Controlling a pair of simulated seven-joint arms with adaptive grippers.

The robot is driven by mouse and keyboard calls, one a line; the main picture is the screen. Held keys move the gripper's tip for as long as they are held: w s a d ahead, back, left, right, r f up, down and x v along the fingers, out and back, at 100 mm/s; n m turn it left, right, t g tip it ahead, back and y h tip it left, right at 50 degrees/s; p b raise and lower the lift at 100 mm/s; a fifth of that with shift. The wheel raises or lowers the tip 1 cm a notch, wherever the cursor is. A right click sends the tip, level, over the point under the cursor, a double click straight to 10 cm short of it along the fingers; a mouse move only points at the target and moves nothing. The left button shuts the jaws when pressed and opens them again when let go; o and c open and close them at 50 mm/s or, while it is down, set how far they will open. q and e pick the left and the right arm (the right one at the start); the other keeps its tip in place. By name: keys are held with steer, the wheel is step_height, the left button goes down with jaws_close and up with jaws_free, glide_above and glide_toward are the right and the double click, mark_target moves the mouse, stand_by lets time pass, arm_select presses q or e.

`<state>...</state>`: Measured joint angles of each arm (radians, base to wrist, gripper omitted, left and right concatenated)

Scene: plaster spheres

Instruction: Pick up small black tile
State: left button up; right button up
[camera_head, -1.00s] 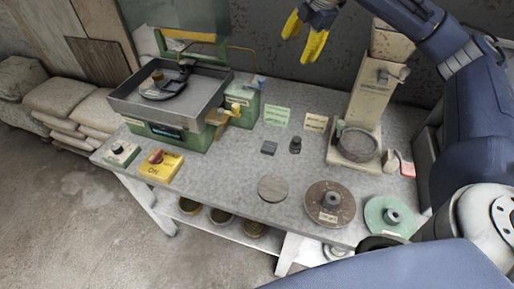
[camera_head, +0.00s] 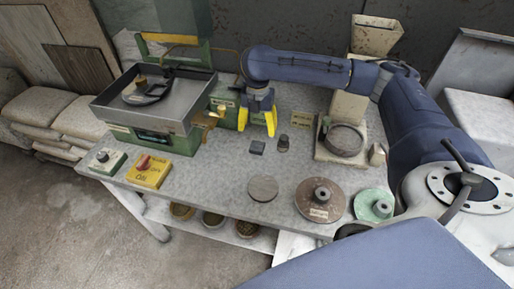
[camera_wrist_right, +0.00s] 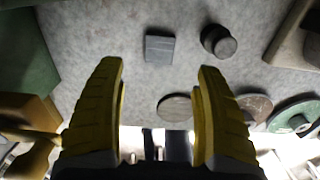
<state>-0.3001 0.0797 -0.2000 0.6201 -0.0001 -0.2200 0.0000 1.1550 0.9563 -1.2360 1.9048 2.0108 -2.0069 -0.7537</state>
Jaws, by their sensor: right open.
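The small black tile (camera_head: 257,147) lies flat on the grey tabletop, left of a small dark cylindrical weight (camera_head: 283,143). In the right wrist view the tile (camera_wrist_right: 159,49) looks dark grey and square, ahead of the fingertips and between their lines. My right gripper (camera_head: 257,124) hangs pointing down, above and behind the tile in the head view. Its yellow fingers are apart and empty, as the right wrist view (camera_wrist_right: 162,75) also shows. The tile is clear of both fingers. My left gripper is not in view.
A green machine with a grey tray (camera_head: 150,108) stands left of the gripper. A yellow control box (camera_head: 149,171) sits at the front left. A grey disc (camera_head: 263,188), a brown wheel (camera_head: 320,200) and a green wheel (camera_head: 374,204) lie along the front. A beige stand (camera_head: 342,140) is right.

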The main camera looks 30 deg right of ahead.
mark_target(257, 146)
steer(key=shift+f, duration=4.9)
steer(key=shift+c, duration=0.3)
steer(key=c, duration=1.3)
steer(key=shift+r, duration=0.1)
